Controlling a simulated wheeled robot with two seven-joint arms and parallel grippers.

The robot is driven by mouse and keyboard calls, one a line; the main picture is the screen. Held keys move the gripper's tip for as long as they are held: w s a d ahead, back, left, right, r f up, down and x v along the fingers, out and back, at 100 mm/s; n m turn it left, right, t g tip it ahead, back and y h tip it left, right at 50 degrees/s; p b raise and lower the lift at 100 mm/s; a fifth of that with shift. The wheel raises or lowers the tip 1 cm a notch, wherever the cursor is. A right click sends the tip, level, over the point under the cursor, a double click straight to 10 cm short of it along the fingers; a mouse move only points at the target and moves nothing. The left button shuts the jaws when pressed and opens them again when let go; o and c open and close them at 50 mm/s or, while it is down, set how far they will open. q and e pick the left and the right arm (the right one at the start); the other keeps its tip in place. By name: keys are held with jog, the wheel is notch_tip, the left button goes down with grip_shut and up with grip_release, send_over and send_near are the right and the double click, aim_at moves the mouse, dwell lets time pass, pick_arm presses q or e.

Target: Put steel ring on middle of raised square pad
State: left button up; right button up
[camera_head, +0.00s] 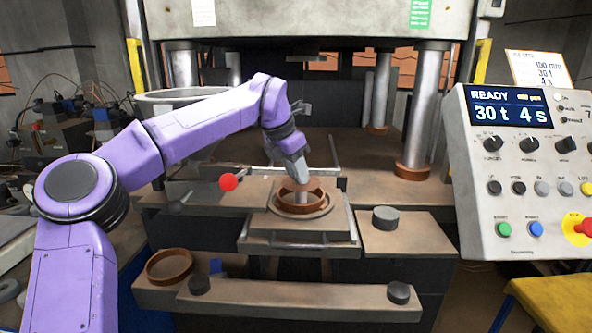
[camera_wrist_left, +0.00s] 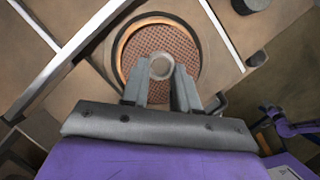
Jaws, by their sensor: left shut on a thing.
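My left gripper (camera_head: 298,184) points down over the raised square pad (camera_head: 262,226) in front of the press. In the left wrist view its fingers (camera_wrist_left: 160,80) are shut on a small pale steel ring (camera_wrist_left: 160,66). A copper-brown ring (camera_head: 280,205) stands on the pad, around a brown meshed disc (camera_wrist_left: 183,50). The steel ring appears over the middle of that disc, inside the brown ring's outline. I cannot tell whether it touches the disc. In the head view the fingertips and brown ring partly hide the steel ring. My right gripper is not in view.
A red-knobbed lever (camera_head: 229,182) stands left of the pad. A dark cylinder (camera_head: 385,218) sits on the block to the right. Another brown ring (camera_head: 169,267) lies on the lower front ledge. Steel columns rise behind. A control panel (camera_head: 525,170) reads READY.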

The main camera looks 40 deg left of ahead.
pick_arm(q)
jog(key=o, duration=1.1)
jog(key=v, duration=1)
jog(key=shift+s+r, duration=0.15)
jog(key=shift+r, duration=0.05)
jog(key=shift+r+p, duration=0.1)
jog(key=shift+p, duration=0.2)
